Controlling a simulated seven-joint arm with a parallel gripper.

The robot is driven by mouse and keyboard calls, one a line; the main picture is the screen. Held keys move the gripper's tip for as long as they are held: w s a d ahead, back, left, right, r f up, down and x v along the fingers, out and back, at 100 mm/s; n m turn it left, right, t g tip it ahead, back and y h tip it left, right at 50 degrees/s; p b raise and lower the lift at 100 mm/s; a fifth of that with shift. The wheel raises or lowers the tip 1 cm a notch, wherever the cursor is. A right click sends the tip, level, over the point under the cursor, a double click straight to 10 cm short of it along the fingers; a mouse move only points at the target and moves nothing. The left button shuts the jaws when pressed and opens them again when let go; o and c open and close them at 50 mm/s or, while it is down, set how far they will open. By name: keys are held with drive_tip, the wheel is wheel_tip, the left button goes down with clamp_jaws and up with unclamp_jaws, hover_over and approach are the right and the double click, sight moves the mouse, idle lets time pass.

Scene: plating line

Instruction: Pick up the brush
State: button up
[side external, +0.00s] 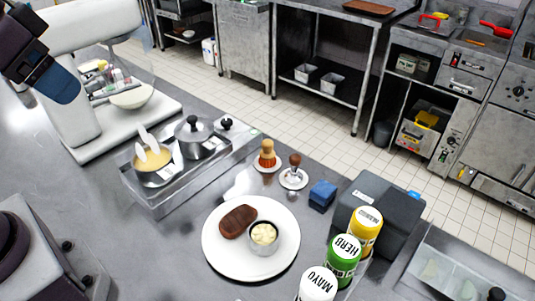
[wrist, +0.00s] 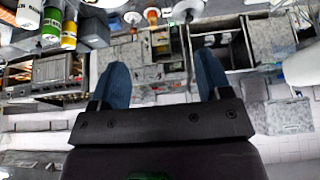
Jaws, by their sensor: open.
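A small upright orange-and-tan piece (side external: 267,153), which may be the brush, stands on a little white saucer right of the metal tray. A dark brown knobbed piece (side external: 294,163) stands on another saucer next to it; I cannot tell for sure which is the brush. My gripper (side external: 57,82) is high at the upper left in the side view, far from both. In the wrist view my gripper (wrist: 162,70) has its two blue fingers wide apart with nothing between them. A small orange item (wrist: 152,17) shows near the top there, beyond the fingers.
A white plate (side external: 220,262) holds a brown patty and a small metal cup. MAYO (side external: 318,284), HERB (side external: 343,258) and yellow (side external: 366,228) bottles stand right of it, by a dark box (side external: 385,212). A metal tray (side external: 160,204) with two pots stands left. A blue block (side external: 322,194) sits beside the saucers.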

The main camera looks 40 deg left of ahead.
drive_tip(key=m+g+y, duration=0.1)
drive_tip(key=m+y, duration=0.1)
drive_tip(key=m, duration=2.9)
approach(266, 145)
drive_tip(key=shift+m+g, duration=0.3)
drive_tip(key=x, duration=0.7)
drive_tip(key=shift+w+a, duration=0.25)
drive_tip(key=shift+a, duration=0.05)
drive_tip(key=shift+d+x, duration=0.15)
drive_tip(key=shift+x, duration=1.3)
drive_tip(key=shift+d+x, duration=0.15)
drive_tip(key=shift+x, duration=1.3)
drive_tip(key=c, duration=1)
